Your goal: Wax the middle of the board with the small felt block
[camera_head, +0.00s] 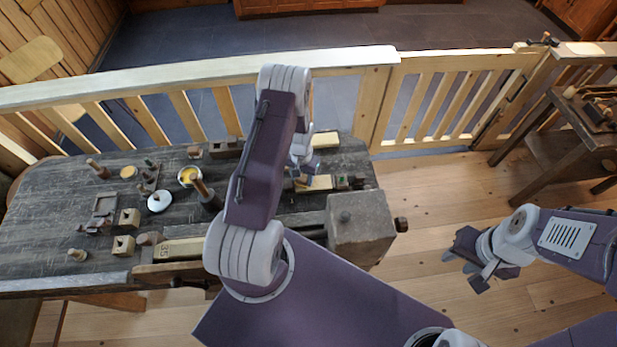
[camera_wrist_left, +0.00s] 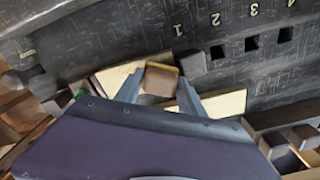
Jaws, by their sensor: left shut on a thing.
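The pale board (camera_head: 318,183) lies on the dark workbench, partly hidden by my left arm. In the left wrist view the board (camera_wrist_left: 225,104) shows on both sides of my left gripper (camera_wrist_left: 160,88). That gripper is shut on the small felt block (camera_wrist_left: 160,83), which is brown with a yellowish strip along one edge. The block is over the middle stretch of the board; I cannot tell whether it touches. In the head view my left gripper (camera_head: 302,180) is above the board, its block hardly visible. My right gripper (camera_head: 460,263) is empty, fingers apart, over the floor right of the bench.
An open tin of yellow wax (camera_head: 189,176) and a white lid (camera_head: 159,201) stand on the bench (camera_head: 60,205). Several wooden blocks and handled tools lie to the left. A wooden railing (camera_head: 200,70) runs behind the bench.

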